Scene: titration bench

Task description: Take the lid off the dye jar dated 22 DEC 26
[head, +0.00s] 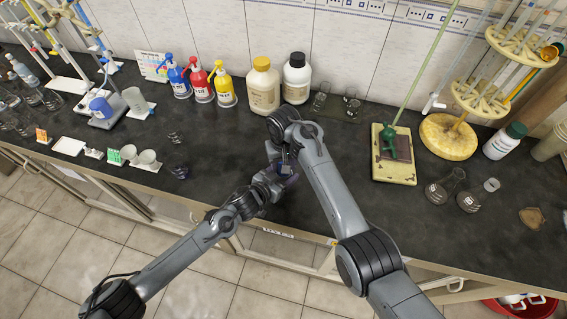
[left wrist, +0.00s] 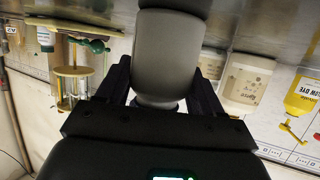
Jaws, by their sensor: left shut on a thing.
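My left gripper (head: 284,179) is over the front middle of the dark bench. In the left wrist view its two dark fingers (left wrist: 158,92) stand either side of a smooth grey rounded body, which looks like part of my right arm and fills the centre. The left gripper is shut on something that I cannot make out. My right gripper (head: 283,164) points down close beside the left one, and its fingers are hidden among the arm parts. I cannot make out the dye jar, its lid or any 22 DEC 26 date.
Blue (head: 178,78), red (head: 199,81) and yellow (head: 224,84) bottles stand at the back near a cream jar (head: 263,89) and white jar (head: 296,80). A stand with a green clamp (head: 397,146) is to the right. Small dark glassware (head: 179,170) lies left of my grippers.

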